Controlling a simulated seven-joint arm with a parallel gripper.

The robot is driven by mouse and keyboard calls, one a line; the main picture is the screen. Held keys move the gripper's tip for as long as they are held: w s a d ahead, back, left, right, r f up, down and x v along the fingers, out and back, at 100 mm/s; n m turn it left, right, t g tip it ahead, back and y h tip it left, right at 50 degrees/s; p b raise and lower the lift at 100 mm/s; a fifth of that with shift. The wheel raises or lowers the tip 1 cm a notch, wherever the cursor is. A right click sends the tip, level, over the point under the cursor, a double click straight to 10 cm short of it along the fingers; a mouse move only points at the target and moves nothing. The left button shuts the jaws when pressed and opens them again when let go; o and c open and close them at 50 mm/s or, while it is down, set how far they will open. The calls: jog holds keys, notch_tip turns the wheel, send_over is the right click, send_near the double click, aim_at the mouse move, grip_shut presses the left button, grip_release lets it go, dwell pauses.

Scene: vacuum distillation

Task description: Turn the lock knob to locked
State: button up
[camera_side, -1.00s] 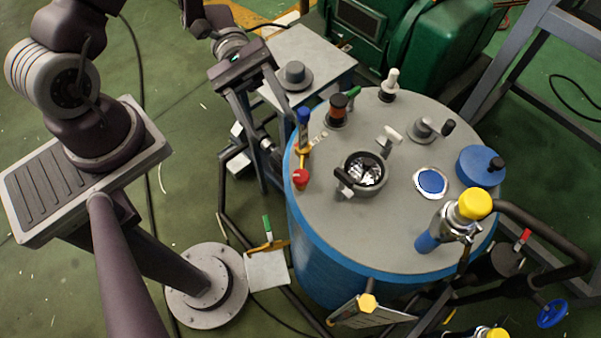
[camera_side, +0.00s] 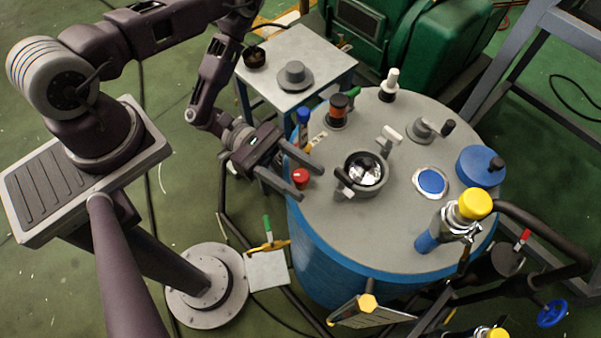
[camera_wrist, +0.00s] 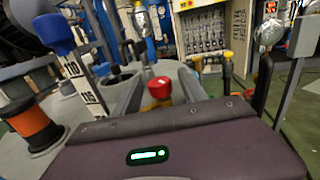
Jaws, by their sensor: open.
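A red knob (camera_side: 300,176), the likeliest lock knob, sits at the left edge of the grey top of the blue vessel (camera_side: 400,235). It also shows in the wrist view (camera_wrist: 160,87), just beyond my gripper body. My gripper (camera_side: 308,181) is open. In the side view its two fingers reach over the vessel's rim on either side of the red knob, one above and one below it in the picture. I cannot tell whether either finger touches the knob. Its base and any lock marking are hidden or too small to read.
A blue-capped scale post (camera_side: 303,120) and an orange-and-black fitting (camera_side: 338,110) stand close beyond my gripper. A round sight glass (camera_side: 364,172) is to the right. A grey side table (camera_side: 300,50) stands behind.

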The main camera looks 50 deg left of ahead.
grip_shut()
jog(key=m+g, duration=0.1)
jog(key=g, duration=0.1)
jog(key=shift+w+m+g, duration=0.1)
jog(key=shift+m+g, duration=0.9)
jog(key=shift+g, duration=0.3)
grip_release()
jog(key=shift+a, duration=0.15)
